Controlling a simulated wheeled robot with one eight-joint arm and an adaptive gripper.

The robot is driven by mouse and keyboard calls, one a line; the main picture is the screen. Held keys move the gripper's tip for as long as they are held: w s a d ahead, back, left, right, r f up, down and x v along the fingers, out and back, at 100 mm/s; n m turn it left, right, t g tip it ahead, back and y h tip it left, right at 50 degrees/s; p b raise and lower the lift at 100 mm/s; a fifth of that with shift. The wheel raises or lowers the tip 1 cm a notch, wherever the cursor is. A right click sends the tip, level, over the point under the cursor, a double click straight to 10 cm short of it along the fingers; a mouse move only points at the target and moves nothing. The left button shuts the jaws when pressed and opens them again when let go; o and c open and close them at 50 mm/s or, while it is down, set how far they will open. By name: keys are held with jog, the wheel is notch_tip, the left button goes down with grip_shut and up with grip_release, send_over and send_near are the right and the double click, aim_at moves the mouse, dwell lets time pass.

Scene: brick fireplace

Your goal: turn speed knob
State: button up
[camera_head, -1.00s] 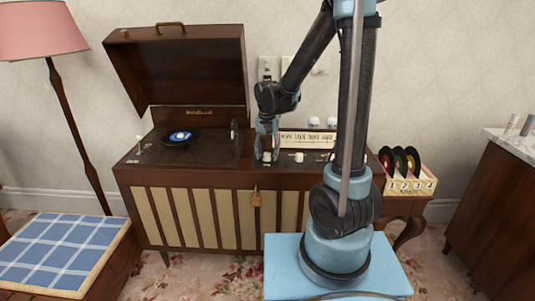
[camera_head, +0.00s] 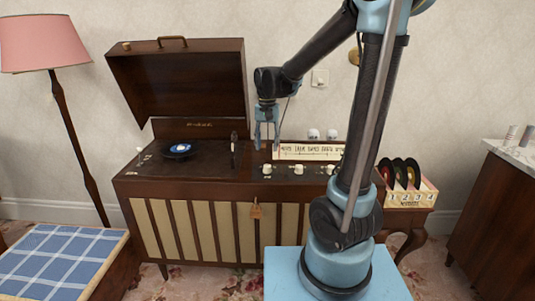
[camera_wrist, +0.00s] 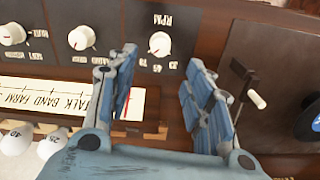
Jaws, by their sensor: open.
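The speed knob is a small white knob marked RPM (camera_wrist: 159,44), with small numbers around it, in the wrist view. In the head view it is the leftmost white knob (camera_head: 267,169) on the console's front panel. I cannot tell which number it points at. My gripper (camera_head: 267,143) hangs above and behind this knob, pointing down. In the wrist view its two blue fingers (camera_wrist: 160,62) are spread apart with nothing between them. The knob appears beyond the fingertips, apart from them. The wooden record console (camera_head: 150,178) stands with its lid raised.
Other white knobs (camera_head: 298,170) sit to the right, before the radio dial strip (camera_head: 305,152). A white-tipped lever (camera_wrist: 257,99) stands near the fingers. The turntable holds a blue-labelled record (camera_head: 180,148).

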jog(key=shift+r, duration=1.2)
jog(key=s+d+f+n+t, duration=0.1)
jog(key=s+d, duration=1.1)
jog(key=d, duration=0.1)
jog(key=s+d+f+n+t, duration=0.1)
jog(key=s+d+f, duration=0.5)
jog(key=s, duration=0.5)
notch_tip(320, 180, down, 3)
jog(key=shift+r, duration=0.2)
jog(key=shift+s, duration=0.1)
jog(key=shift+w+f, duration=0.2)
jog(key=shift+w, duration=0.25)
